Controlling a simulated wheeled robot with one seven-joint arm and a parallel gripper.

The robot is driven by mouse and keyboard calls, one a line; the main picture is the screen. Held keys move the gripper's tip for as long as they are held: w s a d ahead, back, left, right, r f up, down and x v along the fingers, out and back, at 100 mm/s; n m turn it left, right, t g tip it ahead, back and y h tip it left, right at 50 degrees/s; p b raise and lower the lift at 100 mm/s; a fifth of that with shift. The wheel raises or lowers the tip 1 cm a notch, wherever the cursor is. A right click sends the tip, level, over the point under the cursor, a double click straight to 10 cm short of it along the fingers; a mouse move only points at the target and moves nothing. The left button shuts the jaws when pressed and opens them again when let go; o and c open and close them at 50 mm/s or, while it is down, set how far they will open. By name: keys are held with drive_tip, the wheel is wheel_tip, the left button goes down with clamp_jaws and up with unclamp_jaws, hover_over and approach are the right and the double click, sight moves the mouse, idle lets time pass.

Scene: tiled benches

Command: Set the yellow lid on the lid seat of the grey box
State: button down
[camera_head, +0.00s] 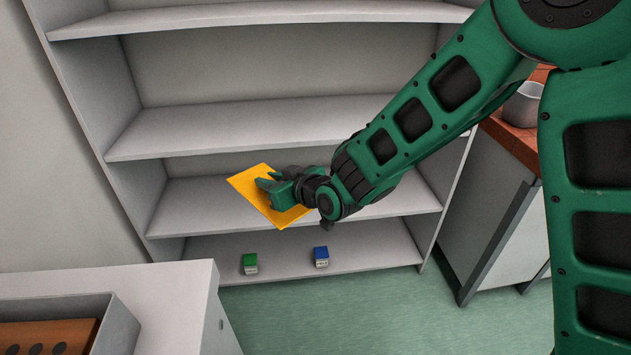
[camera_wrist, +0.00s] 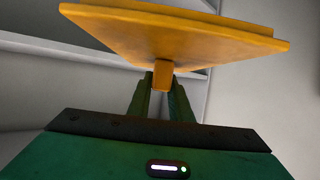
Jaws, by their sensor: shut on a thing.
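The yellow lid (camera_head: 250,187) is a flat square plate, held tilted in front of the shelf unit in the head view. My gripper (camera_head: 272,187) is at its face. In the wrist view the lid (camera_wrist: 180,35) spans the top, with a small knob (camera_wrist: 162,75) on the side towards me. My gripper's fingers (camera_wrist: 161,88) are shut on that knob. At the lower left of the head view stands a grey open box (camera_head: 122,325) on a white bench. Its right and back walls show; the rest is cut off by the frame, and I cannot make out the lid seat.
The white shelf unit (camera_head: 250,128) has mostly empty shelves behind my gripper. A green block (camera_head: 250,264) and a blue block (camera_head: 321,257) sit on its lowest shelf. A brown insert with dark round holes (camera_head: 45,337) lies in the box.

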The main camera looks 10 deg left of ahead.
drive_tip(key=s+a+r+n+g+y, duration=0.25)
drive_tip(key=s+a+r, duration=0.25)
drive_tip(key=s+a, duration=0.45)
drive_tip(key=s+a+r+n+g+y, duration=0.1)
drive_tip(key=s+a+r+n+g, duration=0.3)
drive_tip(key=s+a, duration=0.55)
drive_tip(key=s+a+r+n+g, duration=0.1)
drive_tip(key=s+r+g, duration=0.1)
drive_tip(key=s, duration=0.6)
drive_tip(key=s+a+r+n+g, duration=0.1)
drive_tip(key=s+r, duration=0.3)
drive_tip(key=s, duration=0.5)
drive_tip(key=s+a+r+n+g, duration=0.2)
drive_tip(key=s+r, duration=0.2)
drive_tip(key=s, duration=0.4)
drive_tip(key=shift+s+a+n+g, duration=0.3)
drive_tip(key=shift+a+n+g, duration=0.05)
drive_tip(key=shift+a, duration=0.05)
drive_tip(key=shift+d, duration=0.1)
drive_tip(key=shift+f, duration=3.6)
drive_tip(key=shift+f, duration=0.4)
drive_tip(key=c, duration=1.5)
unclamp_jaws()
drive_tip(key=shift+c, duration=0.2)
